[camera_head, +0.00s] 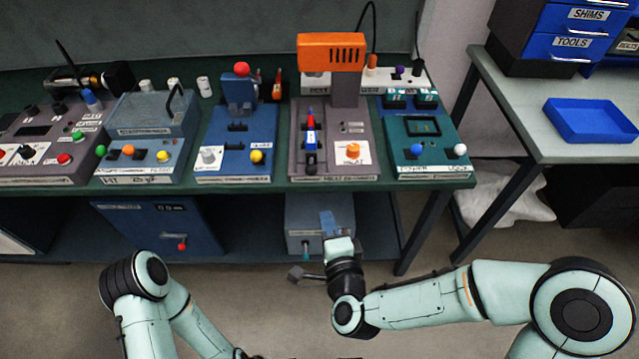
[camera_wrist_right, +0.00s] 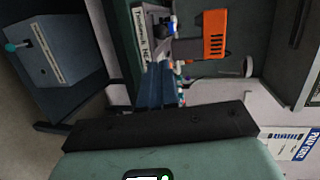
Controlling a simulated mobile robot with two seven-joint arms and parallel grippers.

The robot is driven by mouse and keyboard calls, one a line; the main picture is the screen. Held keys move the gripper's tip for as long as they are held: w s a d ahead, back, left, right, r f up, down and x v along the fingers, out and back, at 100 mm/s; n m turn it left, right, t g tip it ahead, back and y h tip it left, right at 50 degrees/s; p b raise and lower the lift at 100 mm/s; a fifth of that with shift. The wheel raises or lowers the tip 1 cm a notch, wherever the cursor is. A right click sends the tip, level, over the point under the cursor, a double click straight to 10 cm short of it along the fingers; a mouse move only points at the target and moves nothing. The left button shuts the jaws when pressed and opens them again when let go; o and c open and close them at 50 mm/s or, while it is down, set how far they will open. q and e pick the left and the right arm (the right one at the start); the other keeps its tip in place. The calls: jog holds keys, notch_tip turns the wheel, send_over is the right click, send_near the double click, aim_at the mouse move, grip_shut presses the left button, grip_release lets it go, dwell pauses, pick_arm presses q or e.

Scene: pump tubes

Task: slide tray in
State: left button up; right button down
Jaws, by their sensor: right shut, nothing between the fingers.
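The grey heat station (camera_head: 333,172) stands at the front of the bench, with an orange heater head (camera_head: 331,52) on a post. In front of the post, a narrow dark carriage, seemingly the tray (camera_head: 310,160), carries a small red, blue and black part (camera_head: 310,128). My right gripper (camera_head: 327,218) is shut and empty, below and in front of the bench edge. Its closed blue fingers also show in the right wrist view (camera_wrist_right: 160,85), pointing toward the station, apart from it. The orange head is visible there too (camera_wrist_right: 213,34). My left arm enters at lower left; its gripper is out of view.
Other stations flank it: a blue one (camera_head: 232,150) left and a teal one (camera_head: 432,160) right. A grey box with a teal knob (camera_head: 320,212) sits on the shelf beneath. An empty blue bin (camera_head: 590,122) lies on the right side table. Open floor lies before the bench.

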aim_at(312, 174)
jog(key=x, duration=1.3)
jog(key=shift+w+f, duration=0.1)
jog(key=shift+w, duration=0.3)
pick_arm(q)
jog(key=shift+d, duration=0.1)
